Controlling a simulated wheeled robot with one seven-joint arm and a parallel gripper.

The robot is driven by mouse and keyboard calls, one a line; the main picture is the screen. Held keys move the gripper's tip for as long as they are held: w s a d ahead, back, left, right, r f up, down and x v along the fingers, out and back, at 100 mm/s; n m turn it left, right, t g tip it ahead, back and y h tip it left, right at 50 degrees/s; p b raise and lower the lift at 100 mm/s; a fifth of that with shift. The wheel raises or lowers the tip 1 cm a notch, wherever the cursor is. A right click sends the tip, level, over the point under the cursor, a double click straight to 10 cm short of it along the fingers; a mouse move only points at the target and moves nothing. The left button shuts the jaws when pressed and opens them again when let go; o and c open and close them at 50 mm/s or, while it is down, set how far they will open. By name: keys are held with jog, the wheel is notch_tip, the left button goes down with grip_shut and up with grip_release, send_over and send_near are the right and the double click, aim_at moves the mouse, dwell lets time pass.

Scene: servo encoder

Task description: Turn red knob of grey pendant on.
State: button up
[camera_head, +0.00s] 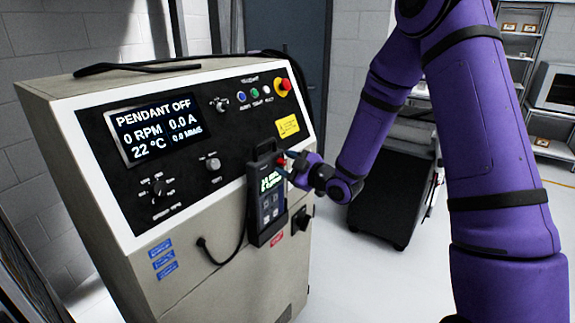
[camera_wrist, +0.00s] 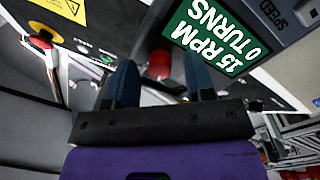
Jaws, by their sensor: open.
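The grey pendant (camera_head: 265,212) hangs upright on the front of the control cabinet. Its red knob (camera_head: 281,161) sits near its upper right side, partly hidden by my gripper (camera_head: 289,166). In the wrist view the red knob (camera_wrist: 159,65) shows between the two blue fingers of my gripper (camera_wrist: 160,78), which are open and apart from each other. The knob seems to lie just beyond or between the fingertips; contact is not clear. The pendant's green screen (camera_wrist: 212,38) reads 15 RPM and 0 TURNS. The cabinet display (camera_head: 155,124) reads PENDANT OFF and 0 RPM.
A red emergency button (camera_head: 284,86) on a yellow base stands at the cabinet's upper right. A black cable (camera_head: 215,258) loops below the pendant. A dark wheeled cart (camera_head: 392,195) stands behind my arm.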

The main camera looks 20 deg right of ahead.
grip_shut()
jog(key=m, duration=1.1)
jog(key=shift+d+m+g, duration=0.1)
jog(key=shift+m+g, duration=0.2)
dwell(0.6)
grip_release()
